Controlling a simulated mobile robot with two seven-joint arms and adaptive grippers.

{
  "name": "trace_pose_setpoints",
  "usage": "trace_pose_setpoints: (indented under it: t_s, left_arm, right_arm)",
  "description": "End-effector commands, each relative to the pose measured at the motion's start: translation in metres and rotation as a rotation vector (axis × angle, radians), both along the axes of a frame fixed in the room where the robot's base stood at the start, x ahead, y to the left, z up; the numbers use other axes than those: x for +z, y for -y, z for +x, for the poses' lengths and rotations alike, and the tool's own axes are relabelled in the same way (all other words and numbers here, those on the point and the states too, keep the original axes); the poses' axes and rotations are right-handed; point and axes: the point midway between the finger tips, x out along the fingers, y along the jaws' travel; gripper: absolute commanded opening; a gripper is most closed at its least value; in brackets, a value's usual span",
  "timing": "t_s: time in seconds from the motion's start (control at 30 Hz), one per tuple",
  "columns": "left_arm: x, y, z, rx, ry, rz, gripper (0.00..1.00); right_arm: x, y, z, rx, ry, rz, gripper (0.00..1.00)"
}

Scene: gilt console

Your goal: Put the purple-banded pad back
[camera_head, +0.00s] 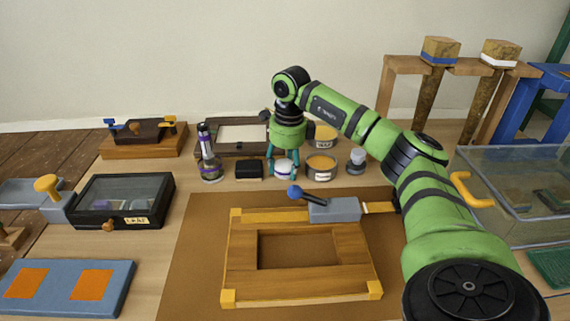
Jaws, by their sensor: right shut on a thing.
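The purple-banded pad (284,170) appears as a small whitish round piece with a purple band, in the row of items at the back of the table. My right gripper (284,157) points down over it with its teal fingers on either side. The fingers are shut on it, and they and the green wrist hide its top. Whether it touches the table is hard to tell. My left gripper is out of view.
A purple-banded bottle (210,171), a black block (249,169) and an open round tin (321,168) stand close by. A wooden frame (240,270) with a blue-knobbed grey tool (335,209) lies in front. A glass-lidded case (122,201) sits left, a clear bin (520,195) right.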

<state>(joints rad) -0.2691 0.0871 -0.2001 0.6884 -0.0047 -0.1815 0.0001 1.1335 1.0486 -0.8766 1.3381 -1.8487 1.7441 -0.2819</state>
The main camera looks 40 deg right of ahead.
Motion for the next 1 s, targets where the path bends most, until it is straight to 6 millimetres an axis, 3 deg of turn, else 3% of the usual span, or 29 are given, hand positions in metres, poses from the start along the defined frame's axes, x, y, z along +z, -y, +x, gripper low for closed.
trace_pose_setpoints:
  t_s: [0.1,0.13,0.17,0.2,0.63,1.0]
  left_arm:
    - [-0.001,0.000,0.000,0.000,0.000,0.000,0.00]
    - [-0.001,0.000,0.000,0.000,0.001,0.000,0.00]
    - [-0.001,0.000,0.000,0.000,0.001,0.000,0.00]
    - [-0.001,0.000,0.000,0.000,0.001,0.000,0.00]
    - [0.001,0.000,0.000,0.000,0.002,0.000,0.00]
    - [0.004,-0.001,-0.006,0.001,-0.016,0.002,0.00]
  right_arm:
    - [-0.004,0.000,0.000,0.000,-0.001,0.000,0.20]
    - [-0.003,0.000,0.000,0.000,0.000,0.000,0.59]
    - [-0.003,0.000,0.000,0.000,0.000,0.000,0.71]
    - [-0.003,0.000,0.000,0.000,-0.001,0.000,0.75]
    - [0.006,0.000,0.000,-0.001,0.003,0.001,0.75]
    - [0.081,0.002,-0.004,-0.001,0.006,0.002,0.75]
